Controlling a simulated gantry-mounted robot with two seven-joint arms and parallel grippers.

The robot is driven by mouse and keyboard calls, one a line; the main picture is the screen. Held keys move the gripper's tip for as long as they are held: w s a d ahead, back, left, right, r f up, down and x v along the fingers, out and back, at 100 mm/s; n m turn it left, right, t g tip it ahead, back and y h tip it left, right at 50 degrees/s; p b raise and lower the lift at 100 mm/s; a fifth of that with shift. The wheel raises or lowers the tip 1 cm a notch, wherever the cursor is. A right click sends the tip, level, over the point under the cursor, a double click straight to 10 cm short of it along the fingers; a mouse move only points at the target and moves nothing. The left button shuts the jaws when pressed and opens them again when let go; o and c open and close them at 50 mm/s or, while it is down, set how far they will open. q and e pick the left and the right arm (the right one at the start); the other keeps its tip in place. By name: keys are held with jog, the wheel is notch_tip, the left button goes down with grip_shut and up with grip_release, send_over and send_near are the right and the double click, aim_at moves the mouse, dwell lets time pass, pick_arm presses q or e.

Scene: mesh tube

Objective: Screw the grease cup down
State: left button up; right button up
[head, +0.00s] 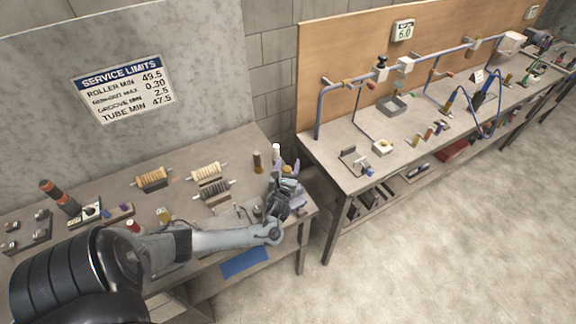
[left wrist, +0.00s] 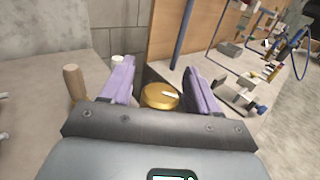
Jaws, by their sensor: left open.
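The grease cup appears as a round brass cap (left wrist: 160,96) with a pale mark on its top, in the left wrist view. A small part of the brass shows in the head view (head: 287,170), mostly hidden by my gripper. My left gripper (left wrist: 158,82) has purple fingers, spread open, one on each side of the cap with visible gaps. In the head view my left gripper (head: 284,165) is over the right end of the near bench. What lies under the cap is hidden. My right gripper is in neither view.
On the near bench (head: 120,189), several rollers (head: 210,171) lie left of my gripper. A dark brown cylinder (head: 257,161) and a white-topped one (head: 276,153) stand close by. A second bench (head: 330,162) with pipework stands to the right, across a narrow gap.

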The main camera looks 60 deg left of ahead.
pick_arm(q)
jog(key=c, duration=1)
jog(key=shift+o, duration=0.2)
jog(key=shift+t, duration=0.3)
